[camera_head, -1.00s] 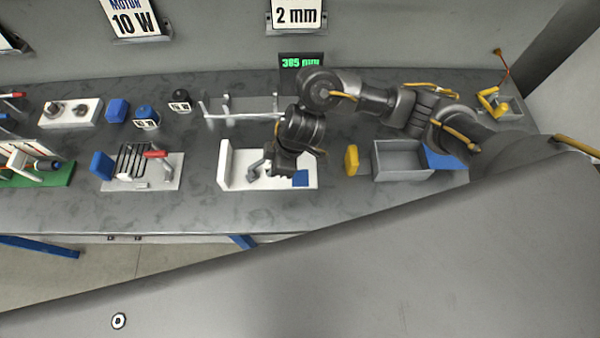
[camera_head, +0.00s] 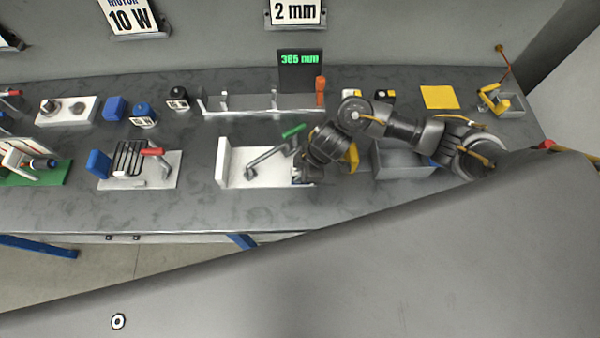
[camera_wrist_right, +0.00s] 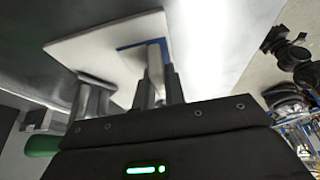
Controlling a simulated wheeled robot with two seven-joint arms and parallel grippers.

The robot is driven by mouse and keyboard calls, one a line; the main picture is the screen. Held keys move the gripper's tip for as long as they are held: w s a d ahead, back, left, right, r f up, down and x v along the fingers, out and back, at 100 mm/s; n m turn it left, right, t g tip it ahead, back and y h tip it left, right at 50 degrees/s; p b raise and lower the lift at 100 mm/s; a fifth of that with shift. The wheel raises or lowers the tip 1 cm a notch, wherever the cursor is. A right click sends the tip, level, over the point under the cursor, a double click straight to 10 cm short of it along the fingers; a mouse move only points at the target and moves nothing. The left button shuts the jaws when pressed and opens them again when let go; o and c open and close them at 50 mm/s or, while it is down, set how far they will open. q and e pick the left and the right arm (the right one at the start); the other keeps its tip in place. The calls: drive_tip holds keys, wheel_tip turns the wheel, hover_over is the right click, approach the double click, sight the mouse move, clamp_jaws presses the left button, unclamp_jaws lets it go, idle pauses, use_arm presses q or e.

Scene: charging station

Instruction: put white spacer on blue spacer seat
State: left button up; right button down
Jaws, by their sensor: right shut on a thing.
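My right gripper (camera_head: 302,174) is over the right end of the white fixture plate (camera_head: 262,178). In the right wrist view, my right gripper (camera_wrist_right: 160,85) is shut on the upright part of the white spacer (camera_wrist_right: 155,62). The spacer's flat part lies over the blue spacer seat (camera_wrist_right: 142,45), whose blue border shows along two sides. I cannot tell whether the spacer touches the seat. In the head view, my gripper hides most of the spacer and seat. My left gripper is not in view.
A clamp lever with a green handle (camera_head: 293,130) stands on the fixture, close beside my right gripper. A 385 mm display (camera_head: 300,60) stands behind.

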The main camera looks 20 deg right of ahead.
drive_tip(key=shift+f, duration=0.15)
drive_tip(key=c, duration=1.5)
unclamp_jaws()
drive_tip(key=shift+o, duration=0.2)
drive_tip(key=shift+r, duration=0.4)
drive_tip(key=p+v, duration=0.1)
drive_tip(key=v, duration=1)
drive_tip(key=shift+r+p, duration=0.25)
drive_tip(key=shift+p, duration=0.05)
drive_tip(key=shift+s+d, duration=0.1)
